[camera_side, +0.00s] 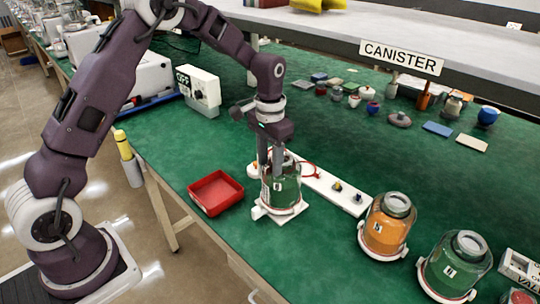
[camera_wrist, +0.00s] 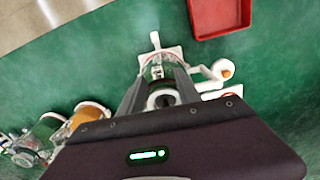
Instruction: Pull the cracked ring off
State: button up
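A clear canister (camera_side: 285,190) with green contents stands upright on a white base (camera_side: 262,212) in the side view. In the wrist view its glass body (camera_wrist: 158,68) shows between and beyond my fingers. My gripper (camera_side: 271,172) points straight down at the top of this canister. In the wrist view my gripper (camera_wrist: 160,78) has its two fingers apart, with a dark round part with a pale rim (camera_wrist: 161,100) between them. I cannot tell whether the fingers touch it. The fingers hide much of the canister's top, and I cannot make out a crack or a separate ring.
An empty red tray (camera_side: 215,192) lies left of the canister. A white bar with small knobs (camera_side: 335,190) runs to its right. An orange canister (camera_side: 387,225) and another green canister (camera_side: 455,265) stand at the right. Small parts lie under the shelf signed CANISTER (camera_side: 401,57).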

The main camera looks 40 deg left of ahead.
grip_shut()
jog(key=shift+r, duration=1.6)
dwell(0.8)
notch_tip(320, 180, up, 7)
jog(key=shift+r, duration=0.15)
dwell(1.5)
jog(key=shift+r, duration=0.1)
